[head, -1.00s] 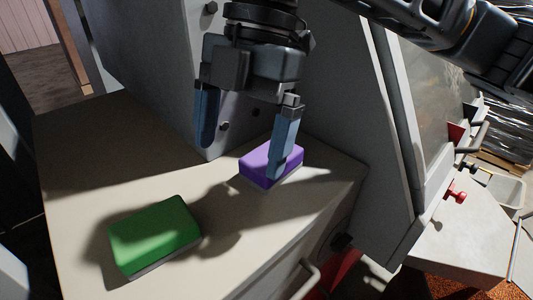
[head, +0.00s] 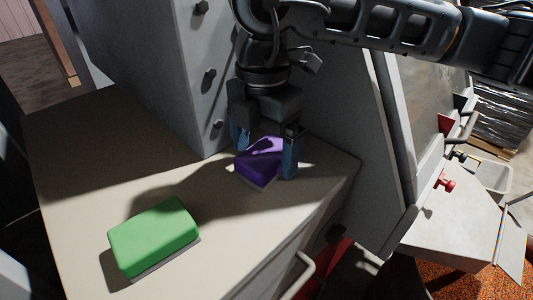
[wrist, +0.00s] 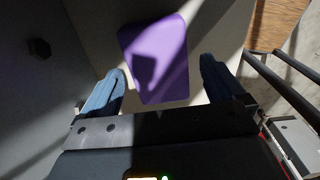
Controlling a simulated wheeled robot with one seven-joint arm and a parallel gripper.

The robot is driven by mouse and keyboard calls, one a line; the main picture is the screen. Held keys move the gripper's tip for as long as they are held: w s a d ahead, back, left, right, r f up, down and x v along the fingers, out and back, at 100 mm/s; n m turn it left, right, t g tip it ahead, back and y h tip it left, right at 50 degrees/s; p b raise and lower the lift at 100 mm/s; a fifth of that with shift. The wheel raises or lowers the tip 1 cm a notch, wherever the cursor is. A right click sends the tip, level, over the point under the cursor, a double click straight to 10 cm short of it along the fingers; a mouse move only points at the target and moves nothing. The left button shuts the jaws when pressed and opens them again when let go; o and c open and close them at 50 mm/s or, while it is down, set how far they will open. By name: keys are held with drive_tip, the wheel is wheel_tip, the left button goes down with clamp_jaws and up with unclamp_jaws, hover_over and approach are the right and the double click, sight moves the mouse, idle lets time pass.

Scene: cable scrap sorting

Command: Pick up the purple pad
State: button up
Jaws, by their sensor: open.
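The purple pad (head: 257,162) lies on the beige cabinet top (head: 85,190), close to the foot of the grey machine wall. My gripper (head: 266,158) is open and points down, with its blue fingers on either side of the pad in the head view. In the wrist view the purple pad (wrist: 158,60) lies ahead of and between the two open fingertips (wrist: 163,75), with a gap on each side. Whether the fingertips have reached the pad's height I cannot tell.
A green pad (head: 153,237) lies nearer on the same top, at the left. The grey machine wall (head: 185,75) with bolts rises right behind the purple pad. A handle (head: 298,277) sticks out below the cabinet's front edge. The top's left part is clear.

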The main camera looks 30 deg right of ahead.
sight(264, 152)
drive_tip(key=shift+f, duration=0.15)
drive_tip(key=c, duration=1.1)
drive_tip(key=shift+c, duration=0.2)
wheel_tip(264, 152, up, 10)
drive_tip(key=b, duration=0.1)
drive_tip(key=shift+b, duration=0.35)
drive_tip(key=o, duration=0.5)
drive_tip(key=c, duration=0.4)
